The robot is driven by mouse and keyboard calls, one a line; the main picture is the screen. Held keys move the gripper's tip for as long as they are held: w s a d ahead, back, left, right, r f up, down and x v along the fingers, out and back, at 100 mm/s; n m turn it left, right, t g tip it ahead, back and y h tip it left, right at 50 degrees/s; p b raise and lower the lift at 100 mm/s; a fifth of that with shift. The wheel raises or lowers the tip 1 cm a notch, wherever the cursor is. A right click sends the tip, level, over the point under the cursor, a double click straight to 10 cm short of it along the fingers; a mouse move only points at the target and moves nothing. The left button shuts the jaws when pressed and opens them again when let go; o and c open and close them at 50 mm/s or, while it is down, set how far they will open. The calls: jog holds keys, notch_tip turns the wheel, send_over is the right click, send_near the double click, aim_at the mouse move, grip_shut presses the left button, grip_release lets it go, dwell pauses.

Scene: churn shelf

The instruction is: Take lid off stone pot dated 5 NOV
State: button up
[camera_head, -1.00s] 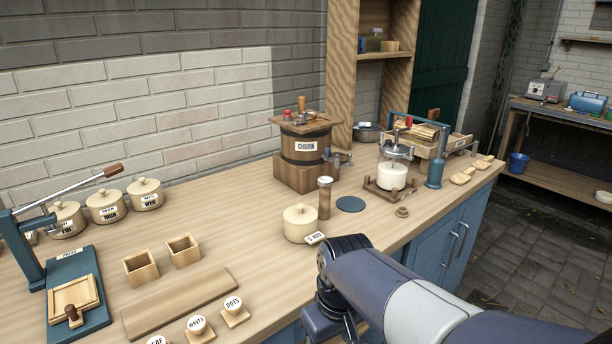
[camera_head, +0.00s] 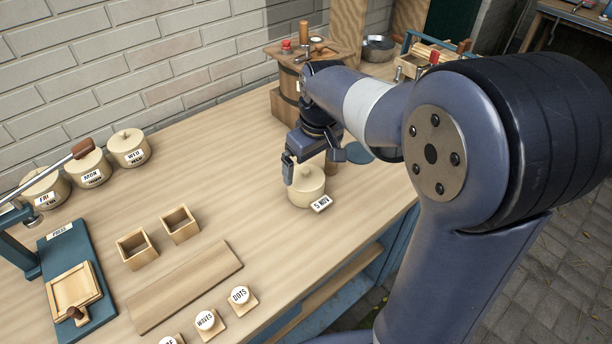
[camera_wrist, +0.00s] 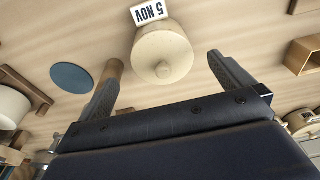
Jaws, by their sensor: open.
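The stone pot (camera_head: 307,193) is cream and round. Its lid (camera_head: 308,176) is on, and its 5 NOV tag (camera_head: 321,204) is at the front right. My gripper (camera_head: 312,160) is above the pot, partly hiding the back of the lid. In the wrist view my gripper (camera_wrist: 165,78) is open and empty, its two fingers apart on either side of the pot's lower edge. I cannot tell the exact height above the lid.
The churn (camera_head: 290,100) stands behind my gripper. A blue disc (camera_head: 358,153) lies right of the pot. Lidded pots (camera_head: 128,150) stand at left, with small wooden boxes (camera_head: 179,224), a board (camera_head: 185,288) and stamps (camera_head: 240,298) in front. Bare bench lies left of the pot.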

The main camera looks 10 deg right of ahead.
aim_at(308, 170)
jog(key=shift+w+a+f, duration=0.15)
jog(key=shift+f, duration=0.75)
jog(key=shift+w+a+f, duration=0.15)
jog(key=shift+w+f, duration=0.05)
jog(key=shift+f, duration=0.7)
jog(key=shift+w+a+f, duration=0.15)
jog(key=shift+f, duration=0.75)
jog(key=shift+c, duration=0.3)
